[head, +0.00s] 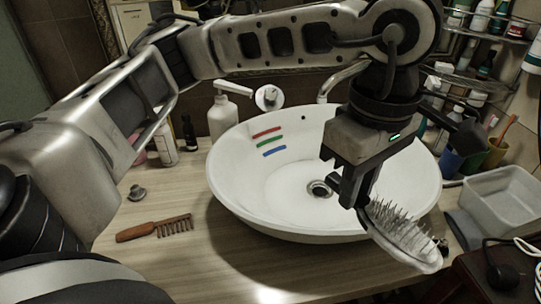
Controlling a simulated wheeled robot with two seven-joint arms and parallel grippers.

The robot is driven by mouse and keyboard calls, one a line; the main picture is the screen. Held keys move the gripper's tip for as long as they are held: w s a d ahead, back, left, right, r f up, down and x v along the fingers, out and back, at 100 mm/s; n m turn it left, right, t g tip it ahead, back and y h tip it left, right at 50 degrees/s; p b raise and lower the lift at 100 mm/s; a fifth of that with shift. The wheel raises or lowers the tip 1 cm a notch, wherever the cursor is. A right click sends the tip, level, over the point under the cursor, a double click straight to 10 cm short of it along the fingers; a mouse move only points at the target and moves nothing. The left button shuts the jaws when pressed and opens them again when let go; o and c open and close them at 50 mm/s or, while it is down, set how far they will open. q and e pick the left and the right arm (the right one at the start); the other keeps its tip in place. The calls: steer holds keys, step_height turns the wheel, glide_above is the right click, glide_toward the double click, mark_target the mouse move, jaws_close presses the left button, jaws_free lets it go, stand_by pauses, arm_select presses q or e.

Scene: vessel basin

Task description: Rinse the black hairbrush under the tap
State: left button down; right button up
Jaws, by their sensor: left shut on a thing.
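My left gripper (352,196) is shut on a hairbrush (408,236) over the front right rim of the white basin (232,178). The brush's oval head looks pale grey or white, with bristles facing up, and points toward the lower right. Its handle end is mostly hidden by the fingers. I cannot tell whether the brush touches the rim. The chrome tap (340,80) rises behind the basin, partly hidden by my left arm. No running water shows. My right gripper is not in view.
A brown comb (155,228) and a small grey stopper (136,193) lie on the wooden counter left of the basin. A white pump bottle (222,117) stands behind. Cups (495,152) and a clear container (500,195) stand at right, below shelves of bottles.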

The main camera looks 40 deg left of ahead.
arm_select(q)
steer(key=w+a+f+n+b, duration=0.1)
steer(key=w+a+f+n, duration=0.2)
steer(key=a, duration=0.4)
steer(key=a+f+n, duration=0.3)
steer(key=a+n, duration=0.3)
steer(key=a, duration=0.1)
steer(key=w+a+f+n+b, duration=0.1)
steer(key=w+a+f+n, duration=0.2)
steer(key=a, duration=0.5)
steer(key=shift+n, duration=0.6)
steer(key=shift+w+a+f, duration=0.55)
steer(key=shift+w+a, duration=0.4)
steer(key=shift+w, duration=1)
steer(key=shift+w+a+f, duration=0.5)
steer(key=shift+w+a, duration=0.4)
steer(key=shift+w, duration=1.05)
steer(key=shift+w+a+f, duration=0.55)
steer(key=shift+w+a, duration=0.4)
steer(key=shift+w, duration=1)
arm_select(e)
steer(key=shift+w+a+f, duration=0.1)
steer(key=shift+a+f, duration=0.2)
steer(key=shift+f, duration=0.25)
